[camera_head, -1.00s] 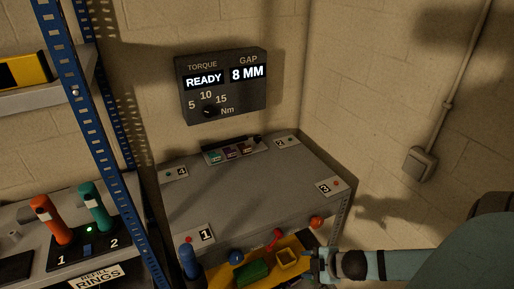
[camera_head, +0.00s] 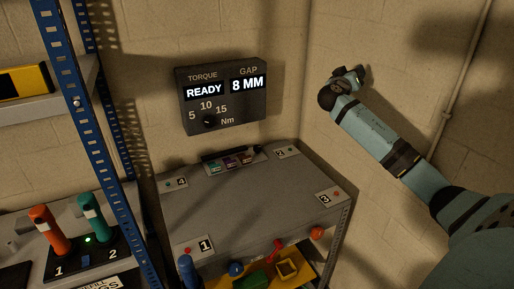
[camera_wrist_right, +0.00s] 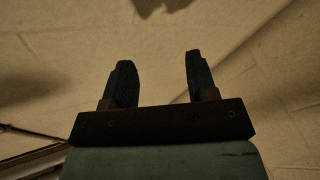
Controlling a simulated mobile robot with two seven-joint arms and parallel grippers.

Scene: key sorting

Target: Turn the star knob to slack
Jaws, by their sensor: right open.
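A small dark dial (camera_head: 209,121) is on the wall panel, under the numbers 5, 10 and 15. My right gripper (camera_head: 350,76) is raised beside the wall, right of the panel and well above the table. In the right wrist view my right gripper (camera_wrist_right: 158,75) is open, with nothing between its fingers. My left gripper is not in view.
The wall panel (camera_head: 220,94) reads READY and 8 MM. The grey table top (camera_head: 245,195) has numbered corner plates and is mostly clear. A blue shelf post (camera_head: 100,120) stands at left, near orange and teal handles (camera_head: 45,226). A yellow tray (camera_head: 308,272) is at the front.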

